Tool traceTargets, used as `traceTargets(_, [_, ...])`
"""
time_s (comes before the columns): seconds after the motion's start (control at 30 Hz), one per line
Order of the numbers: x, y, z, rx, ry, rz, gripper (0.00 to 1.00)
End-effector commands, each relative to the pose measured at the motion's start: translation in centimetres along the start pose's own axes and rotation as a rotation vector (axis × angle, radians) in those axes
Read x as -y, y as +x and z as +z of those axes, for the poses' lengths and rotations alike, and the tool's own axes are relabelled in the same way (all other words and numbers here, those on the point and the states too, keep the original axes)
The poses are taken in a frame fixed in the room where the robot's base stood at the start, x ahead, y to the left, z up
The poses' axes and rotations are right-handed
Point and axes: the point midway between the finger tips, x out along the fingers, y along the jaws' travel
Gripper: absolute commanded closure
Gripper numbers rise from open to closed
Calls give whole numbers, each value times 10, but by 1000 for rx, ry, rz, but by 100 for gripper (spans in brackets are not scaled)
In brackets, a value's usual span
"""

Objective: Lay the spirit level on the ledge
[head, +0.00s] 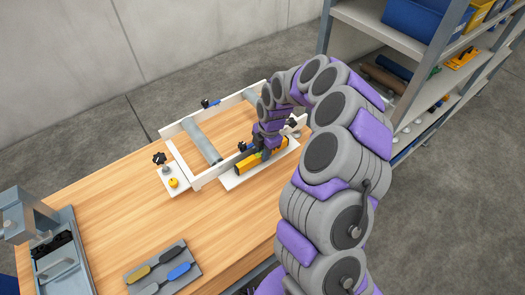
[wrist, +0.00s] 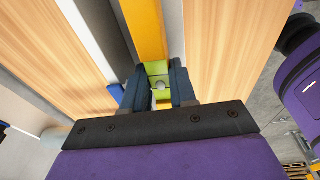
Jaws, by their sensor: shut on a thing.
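The spirit level (head: 249,164) is a yellow bar with dark parts. In the head view it lies lengthwise over the white ledge (head: 231,184) at the near side of a white frame. My gripper (head: 264,148) comes down on the level's middle. In the wrist view the yellow level (wrist: 145,28) runs away from my gripper (wrist: 158,88), whose dark fingers are shut on its green-yellow middle around a vial. I cannot tell whether the level touches the ledge or hangs just above it. My gripper and arm hide part of its right half.
The white frame (head: 182,126) with grey rollers (head: 202,141) stands behind the level on the wooden table (head: 115,215). A yellow knob (head: 173,183) sits on a white plate at left. A grey tray (head: 187,277) with tools lies in front. Shelving (head: 405,45) stands at right.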

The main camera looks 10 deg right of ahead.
Motion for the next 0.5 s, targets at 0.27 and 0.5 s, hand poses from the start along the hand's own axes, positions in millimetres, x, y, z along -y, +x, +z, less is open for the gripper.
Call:
traceTargets(0.27, [0, 6, -1, 1, -1, -2, 100])
traceTargets(0.5, [0, 8, 1, 0, -1, 0, 67])
